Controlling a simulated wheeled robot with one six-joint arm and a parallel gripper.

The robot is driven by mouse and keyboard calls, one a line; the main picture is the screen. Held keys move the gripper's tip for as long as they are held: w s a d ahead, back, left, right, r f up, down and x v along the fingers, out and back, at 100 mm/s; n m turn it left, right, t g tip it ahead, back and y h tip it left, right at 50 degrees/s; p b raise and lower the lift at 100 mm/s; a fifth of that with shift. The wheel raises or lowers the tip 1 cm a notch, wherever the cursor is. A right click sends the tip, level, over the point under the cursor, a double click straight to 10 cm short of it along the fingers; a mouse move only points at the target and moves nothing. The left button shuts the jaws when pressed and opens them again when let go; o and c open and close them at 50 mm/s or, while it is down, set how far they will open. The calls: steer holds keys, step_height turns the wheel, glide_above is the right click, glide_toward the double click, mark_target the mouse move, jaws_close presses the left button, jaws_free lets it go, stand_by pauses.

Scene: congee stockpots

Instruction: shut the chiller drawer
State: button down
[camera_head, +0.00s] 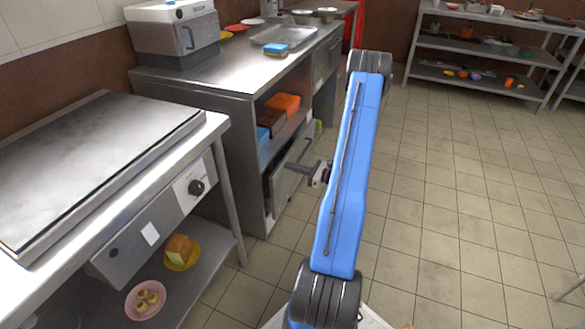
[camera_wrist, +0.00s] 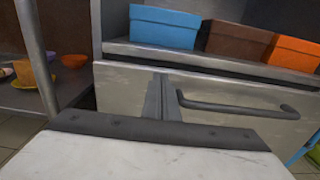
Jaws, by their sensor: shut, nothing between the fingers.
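The chiller drawer (camera_head: 283,186) is a steel front with a dark bar handle, low in the steel counter under an open shelf. In the head view its front seems to stand a little out from the cabinet, with a dark gap at the near side. In the wrist view the drawer front (camera_wrist: 222,84) and its handle (camera_wrist: 240,106) fill the middle. My gripper (camera_head: 294,167) is shut and empty. Its fingers (camera_wrist: 161,80) point at the drawer front left of the handle, at or very near its surface; contact cannot be told.
Blue, brown and orange boxes (camera_wrist: 238,39) sit on the shelf above the drawer. A griddle table (camera_head: 215,122) stands at left, with a pink bowl (camera_head: 145,299) and a yellow bowl (camera_head: 182,257) on its lower shelf. The tiled floor (camera_head: 460,200) to the right is clear.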

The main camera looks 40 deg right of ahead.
mark_target(283, 163)
steer(key=x, duration=0.4)
steer(key=shift+w+r, duration=0.1)
steer(key=shift+w, duration=0.25)
steer(key=shift+w+a, duration=0.1)
steer(key=shift+s, duration=0.2)
steer(key=v, duration=1.4)
steer(key=shift+s, duration=0.1)
